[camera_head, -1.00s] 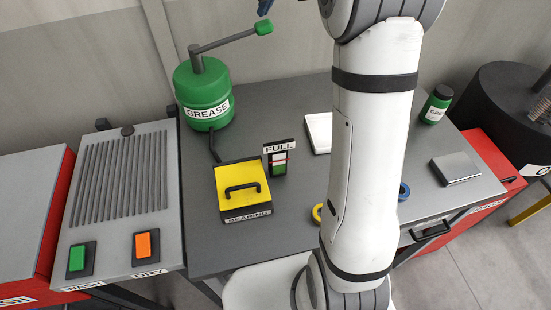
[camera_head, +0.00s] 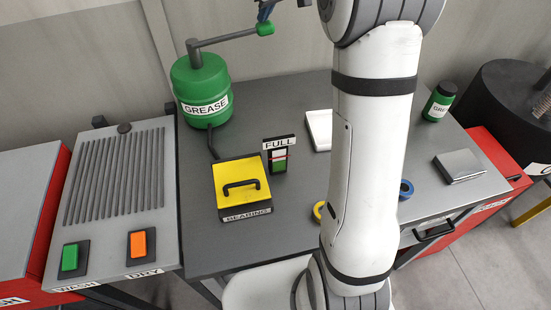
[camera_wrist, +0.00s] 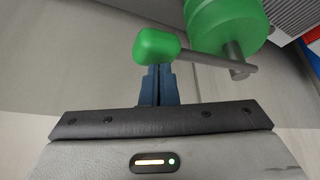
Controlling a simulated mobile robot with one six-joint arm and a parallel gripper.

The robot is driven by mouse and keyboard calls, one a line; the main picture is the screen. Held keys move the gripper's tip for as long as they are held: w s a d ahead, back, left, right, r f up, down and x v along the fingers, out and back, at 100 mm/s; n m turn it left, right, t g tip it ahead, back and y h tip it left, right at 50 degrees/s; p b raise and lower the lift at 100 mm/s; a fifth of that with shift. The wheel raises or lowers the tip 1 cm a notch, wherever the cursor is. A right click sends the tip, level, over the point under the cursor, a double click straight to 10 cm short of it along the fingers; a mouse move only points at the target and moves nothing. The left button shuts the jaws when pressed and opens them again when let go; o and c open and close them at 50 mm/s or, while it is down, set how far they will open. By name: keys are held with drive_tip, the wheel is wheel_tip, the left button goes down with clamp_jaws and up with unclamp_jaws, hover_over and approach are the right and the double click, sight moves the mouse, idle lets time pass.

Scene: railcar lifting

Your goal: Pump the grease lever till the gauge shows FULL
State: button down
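The green grease pump (camera_head: 203,85), labelled GREASE, stands at the back left of the grey table. Its grey lever (camera_head: 228,39) slopes up gently to the right and ends in a green knob (camera_head: 265,28), also in the wrist view (camera_wrist: 157,46). My gripper (camera_head: 265,12) is just above the knob at the top edge of the head view. In the wrist view its blue fingers (camera_wrist: 158,72) are together, tips at the knob, not around it; contact is unclear. The gauge (camera_head: 279,160), under a FULL sign, shows green in its lower part, below a red line.
A yellow bearing box (camera_head: 242,184) with a black handle stands in front of the pump, joined by a dark hose. My arm covers the table's middle right.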

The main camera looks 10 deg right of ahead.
drive_tip(key=shift+f+b, duration=2.4)
drive_tip(key=shift+f, duration=0.85)
drive_tip(key=shift+r+p, duration=3.55)
drive_tip(key=shift+r, duration=1.4)
drive_tip(key=shift+f, duration=0.15)
drive_tip(key=shift+r, duration=0.25)
wheel_tip(320, 180, up, 5)
drive_tip(key=p, duration=0.4)
hover_over(265, 36)
drive_tip(key=w, duration=0.2)
drive_tip(key=shift+s+d+f, duration=0.1)
drive_tip(key=shift+s+d, duration=0.05)
drive_tip(key=shift+d, duration=0.1)
